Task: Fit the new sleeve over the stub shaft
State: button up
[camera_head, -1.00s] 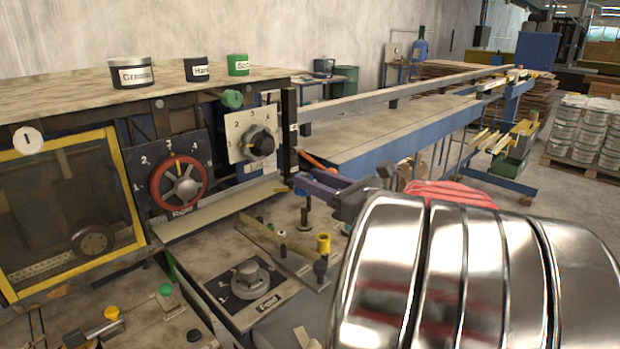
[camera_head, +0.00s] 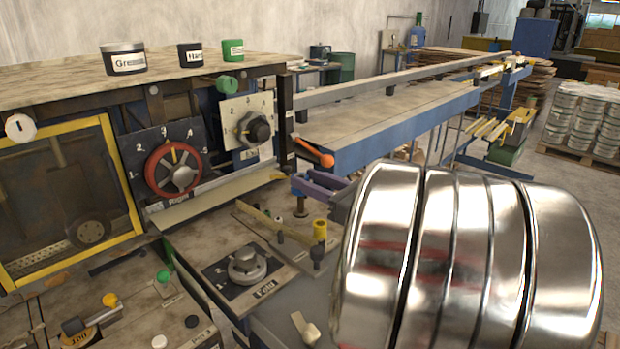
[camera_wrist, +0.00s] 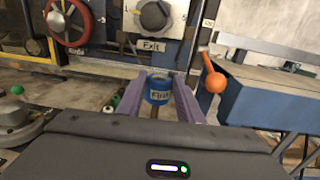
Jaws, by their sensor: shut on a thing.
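My gripper (camera_wrist: 158,100) shows in the wrist view as two purple fingers. They are shut on a blue sleeve (camera_wrist: 158,97) with a pale label and an open top. The stub shaft (camera_head: 300,207), a short dark brown post, stands on the bench directly below the fingertips. The sleeve cannot be made out clearly in the head view. I cannot tell whether it is above the shaft or around its top.
A lever with an orange ball (camera_wrist: 216,83) stands right of the fingers. A dial plate marked Exit (camera_wrist: 154,16) and a red handwheel (camera_head: 174,167) are behind. A knob plate (camera_head: 243,268) and a yellow-topped post (camera_head: 320,230) stand nearby on the bench.

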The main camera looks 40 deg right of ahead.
jog(key=shift+f, duration=2.1)
jog(key=shift+f, duration=0.1)
jog(key=o, duration=1.1)
jog(key=shift+o, duration=0.2)
jog(key=shift+s, duration=0.15)
jog(key=s+d, duration=0.1)
jog(key=s, duration=1.2)
jog(key=shift+s, duration=0.25)
jog(key=shift+s+d, duration=0.1)
